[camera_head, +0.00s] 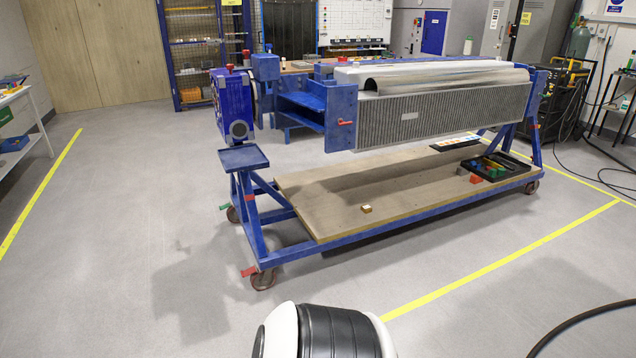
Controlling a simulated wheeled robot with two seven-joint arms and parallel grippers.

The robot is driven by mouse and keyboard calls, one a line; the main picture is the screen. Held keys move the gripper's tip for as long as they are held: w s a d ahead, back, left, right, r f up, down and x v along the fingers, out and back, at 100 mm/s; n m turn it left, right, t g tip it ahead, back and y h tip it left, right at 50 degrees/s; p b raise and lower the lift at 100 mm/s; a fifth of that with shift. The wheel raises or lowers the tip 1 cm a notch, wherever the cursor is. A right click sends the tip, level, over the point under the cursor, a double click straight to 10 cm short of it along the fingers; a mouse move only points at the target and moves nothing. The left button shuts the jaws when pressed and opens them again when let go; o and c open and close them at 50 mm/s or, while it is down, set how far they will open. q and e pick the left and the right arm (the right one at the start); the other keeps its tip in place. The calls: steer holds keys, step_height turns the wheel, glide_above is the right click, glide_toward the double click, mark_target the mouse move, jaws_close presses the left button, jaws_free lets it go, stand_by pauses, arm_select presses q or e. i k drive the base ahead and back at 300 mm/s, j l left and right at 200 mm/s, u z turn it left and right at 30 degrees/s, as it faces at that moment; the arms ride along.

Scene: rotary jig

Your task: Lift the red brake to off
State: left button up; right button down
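A small flat red tab (249,271) sticks out at the near left caster (264,279) of the blue jig frame, just above the floor. It looks like a brake pedal, roughly level; its exact tilt is too small to tell. The blue rotary jig (265,235) stands on casters and carries a long grey finned unit (440,112). Other red parts show on the jig: a knob (229,67) on top of the blue gearbox (232,100) and a small handle (344,122) on the end plate. Neither of my grippers is in view.
A wooden lower deck (340,200) holds a small block (366,209) and a black tray (495,167) of coloured parts. Open grey floor lies left of and in front of the jig. Yellow floor lines (500,260) run past it. A black cable (580,322) lies at lower right.

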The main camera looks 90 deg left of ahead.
mark_target(253, 269)
steer(key=u, duration=3.3)
steer(key=i+j+z, duration=0.1)
steer(key=i, duration=0.3)
steer(key=i+j+z, duration=0.1)
steer(key=i, duration=0.3)
steer(key=i+j, duration=0.15)
steer(key=i, duration=0.25)
steer(key=l+z, duration=0.05)
